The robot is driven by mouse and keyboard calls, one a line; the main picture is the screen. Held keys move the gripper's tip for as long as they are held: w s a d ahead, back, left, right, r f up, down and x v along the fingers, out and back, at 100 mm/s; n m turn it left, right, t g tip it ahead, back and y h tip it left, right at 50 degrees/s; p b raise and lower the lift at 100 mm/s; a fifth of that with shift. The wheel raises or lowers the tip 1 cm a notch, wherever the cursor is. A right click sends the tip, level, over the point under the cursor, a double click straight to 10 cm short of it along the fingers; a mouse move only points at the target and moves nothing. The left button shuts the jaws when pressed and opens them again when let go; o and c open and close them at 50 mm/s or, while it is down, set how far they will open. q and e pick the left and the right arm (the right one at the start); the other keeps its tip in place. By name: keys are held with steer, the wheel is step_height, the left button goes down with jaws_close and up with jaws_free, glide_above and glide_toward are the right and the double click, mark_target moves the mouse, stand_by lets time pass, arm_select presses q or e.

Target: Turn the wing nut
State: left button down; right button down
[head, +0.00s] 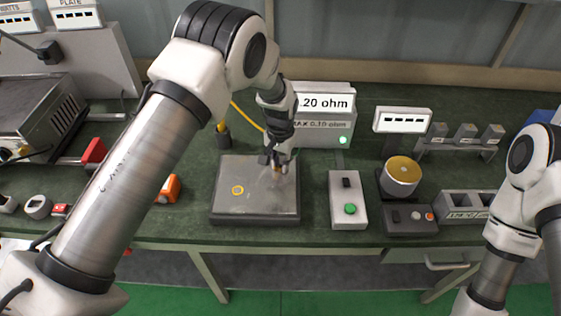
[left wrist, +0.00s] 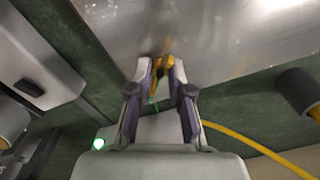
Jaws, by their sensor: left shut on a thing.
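A grey metal plate (head: 254,203) lies flat on the green bench in the head view. It also fills the top of the left wrist view (left wrist: 225,35). My left gripper (head: 276,164) reaches down over the plate's back right part. In the left wrist view its two fingers (left wrist: 163,75) are shut on a small brass wing nut (left wrist: 163,64) at the plate. The fingers hide part of the nut. A brass-coloured ring (head: 238,190) shows on the plate's left part. My right arm is at the right, and its gripper is out of view.
A meter (head: 322,127) behind the plate reads ".20 ohm" above "MAX 0.10 ohm", with a green light. A yellow cable (head: 243,115) runs close behind my gripper. A box with a green button (head: 349,200) stands right of the plate, and an orange object (head: 168,187) stands left.

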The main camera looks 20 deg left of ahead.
mark_target(280, 166)
arm_select(q)
steer(key=shift+w+r+m, duration=0.2)
steer(key=shift+m, duration=0.1)
steer(key=c, duration=1.2)
jaws_free()
steer(key=shift+o, duration=0.6)
steer(key=shift+s+f, duration=0.1)
step_height(280, 166, up, 12)
